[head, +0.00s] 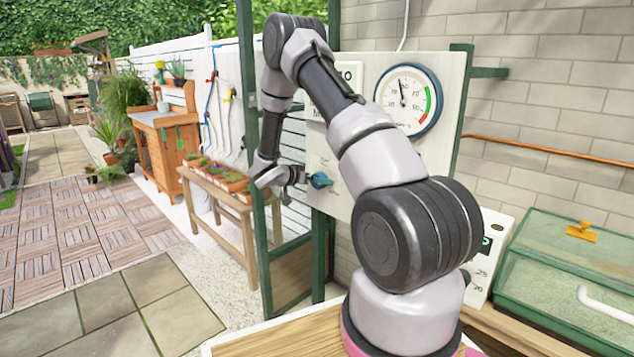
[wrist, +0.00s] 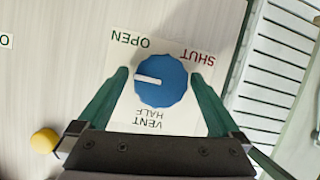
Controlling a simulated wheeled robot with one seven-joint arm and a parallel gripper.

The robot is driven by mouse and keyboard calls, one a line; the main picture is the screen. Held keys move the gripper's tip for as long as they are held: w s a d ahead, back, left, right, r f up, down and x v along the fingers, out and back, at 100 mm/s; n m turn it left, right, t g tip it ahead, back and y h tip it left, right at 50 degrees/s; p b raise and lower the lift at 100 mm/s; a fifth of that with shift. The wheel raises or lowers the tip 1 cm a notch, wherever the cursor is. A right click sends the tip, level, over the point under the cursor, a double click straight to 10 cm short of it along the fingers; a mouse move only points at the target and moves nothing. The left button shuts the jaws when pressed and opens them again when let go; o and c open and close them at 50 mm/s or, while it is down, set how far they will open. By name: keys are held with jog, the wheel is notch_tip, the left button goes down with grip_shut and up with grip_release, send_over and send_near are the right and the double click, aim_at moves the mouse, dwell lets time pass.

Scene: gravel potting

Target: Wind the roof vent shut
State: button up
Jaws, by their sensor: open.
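The blue vent knob (wrist: 162,80) sits on a white plate marked OPEN, SHUT and VENT HALF in the wrist view. Its white pointer line points left, between OPEN and HALF and away from SHUT. My gripper (wrist: 160,77) is open, with one green finger on each side of the knob. I cannot tell whether either finger touches it. In the head view the knob (head: 320,181) is low on the white panel (head: 447,105), and my gripper (head: 303,176) reaches it from the left. The roof vent itself is not identifiable.
A round dial gauge (head: 408,100) is on the panel above the knob. White slats (wrist: 275,65) lie right of the panel in the wrist view, and a yellow round part (wrist: 45,140) is at lower left. A glass-topped green case (head: 570,265) stands at the right.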

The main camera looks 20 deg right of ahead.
jog(key=c, duration=1.3)
